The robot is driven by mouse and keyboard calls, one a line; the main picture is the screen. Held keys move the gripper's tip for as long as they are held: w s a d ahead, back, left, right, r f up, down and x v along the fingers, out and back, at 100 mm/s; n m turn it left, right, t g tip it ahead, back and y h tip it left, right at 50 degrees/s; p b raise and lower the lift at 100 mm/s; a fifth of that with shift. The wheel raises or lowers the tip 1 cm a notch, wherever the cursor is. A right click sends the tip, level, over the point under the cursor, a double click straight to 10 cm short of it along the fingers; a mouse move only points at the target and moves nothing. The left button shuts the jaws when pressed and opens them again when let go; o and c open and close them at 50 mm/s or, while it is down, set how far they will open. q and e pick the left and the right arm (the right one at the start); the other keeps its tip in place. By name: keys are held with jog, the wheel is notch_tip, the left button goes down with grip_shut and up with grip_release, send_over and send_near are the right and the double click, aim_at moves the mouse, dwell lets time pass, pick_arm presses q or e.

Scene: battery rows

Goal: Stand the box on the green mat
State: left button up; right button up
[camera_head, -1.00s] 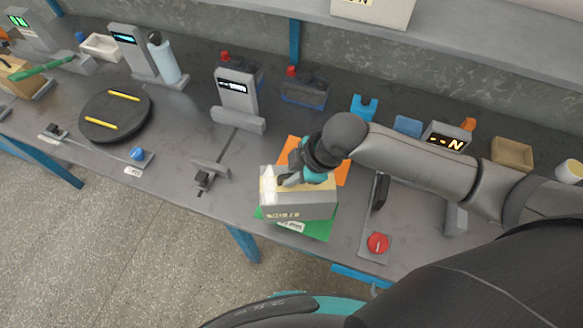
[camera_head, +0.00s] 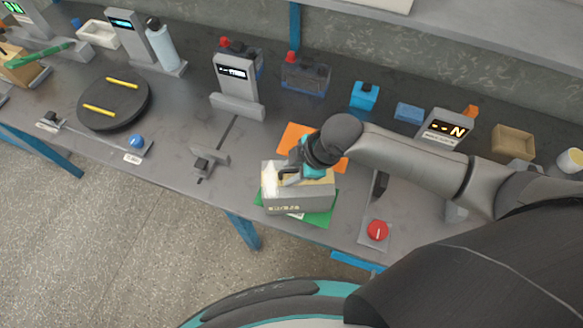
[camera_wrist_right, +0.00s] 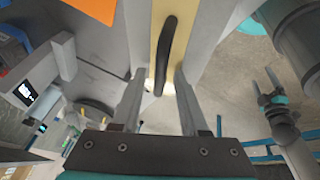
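The box (camera_head: 300,200) is grey with a beige top and a black handle (camera_head: 288,176). In the head view it stands upright over the green mat (camera_head: 322,215), covering much of it; the mat shows at the front and right. My right gripper (camera_head: 290,172) is just above the box top, at the handle. In the right wrist view its two fingers (camera_wrist_right: 160,95) are spread, with the handle (camera_wrist_right: 167,50) between them and gaps showing. My left gripper (camera_wrist_right: 266,84) shows only in the right wrist view, prongs apart and empty, away from the box.
An orange mat (camera_head: 299,138) lies behind the box, partly under my right arm. A red button (camera_head: 377,230) is to the right, a grey clamp-like fixture (camera_head: 205,160) to the left. A black turntable (camera_head: 115,103) and grey display stand (camera_head: 234,88) are farther off. The table's front edge is close.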

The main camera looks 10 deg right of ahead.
jog(key=shift+r, duration=0.1)
jog(key=p+v, duration=0.1)
jog(key=v, duration=1.1)
jog(key=shift+p, duration=0.3)
